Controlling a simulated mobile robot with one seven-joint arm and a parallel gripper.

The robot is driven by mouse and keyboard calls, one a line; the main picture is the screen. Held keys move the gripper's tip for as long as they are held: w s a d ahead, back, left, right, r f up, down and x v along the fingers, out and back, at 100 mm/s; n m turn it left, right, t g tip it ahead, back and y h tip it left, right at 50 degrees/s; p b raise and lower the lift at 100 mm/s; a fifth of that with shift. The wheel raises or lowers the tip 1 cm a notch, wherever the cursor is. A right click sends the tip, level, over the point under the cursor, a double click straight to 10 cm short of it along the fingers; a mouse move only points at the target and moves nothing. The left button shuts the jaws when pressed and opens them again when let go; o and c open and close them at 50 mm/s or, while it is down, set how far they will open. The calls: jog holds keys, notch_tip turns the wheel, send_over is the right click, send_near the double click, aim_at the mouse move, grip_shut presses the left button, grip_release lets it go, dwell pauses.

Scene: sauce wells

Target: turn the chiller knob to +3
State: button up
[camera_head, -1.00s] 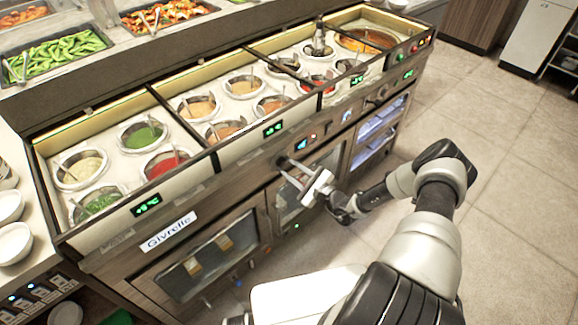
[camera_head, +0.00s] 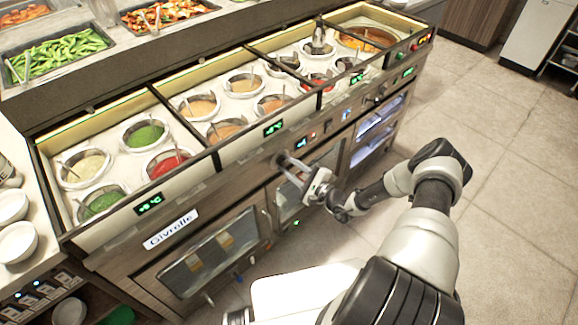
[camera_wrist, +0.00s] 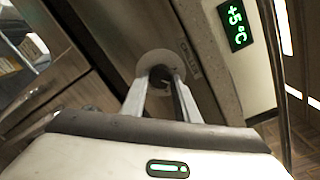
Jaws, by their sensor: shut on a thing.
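The chiller knob (camera_wrist: 158,70) is a small dark round knob on a pale round plate on the counter's front panel. My gripper (camera_wrist: 160,88) is shut on it, with one finger on each side; the fingers hide part of the knob. In the head view my gripper (camera_head: 284,162) reaches the panel from the front right, and the knob is too small there to make out. A green display (camera_wrist: 236,26) beside the knob reads +5 °C in the wrist view. The same panel carries a small display (camera_head: 273,128) in the head view, too small to read surely.
The counter (camera_head: 113,240) holds several sauce wells, with glass-fronted cabinets below. A "Givrolle" label (camera_head: 170,230) is on its front, left of my gripper. White bowls (camera_head: 17,241) stand at the far left. The tiled floor (camera_head: 490,210) at right is clear.

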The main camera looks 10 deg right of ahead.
jog(key=o, duration=1)
jog(key=shift+o, duration=0.2)
jog(key=shift+s, duration=0.1)
jog(key=v, duration=1.7)
jog(key=shift+p, duration=0.3)
jog(key=shift+s+d+r, duration=0.1)
jog(key=shift+r, duration=0.05)
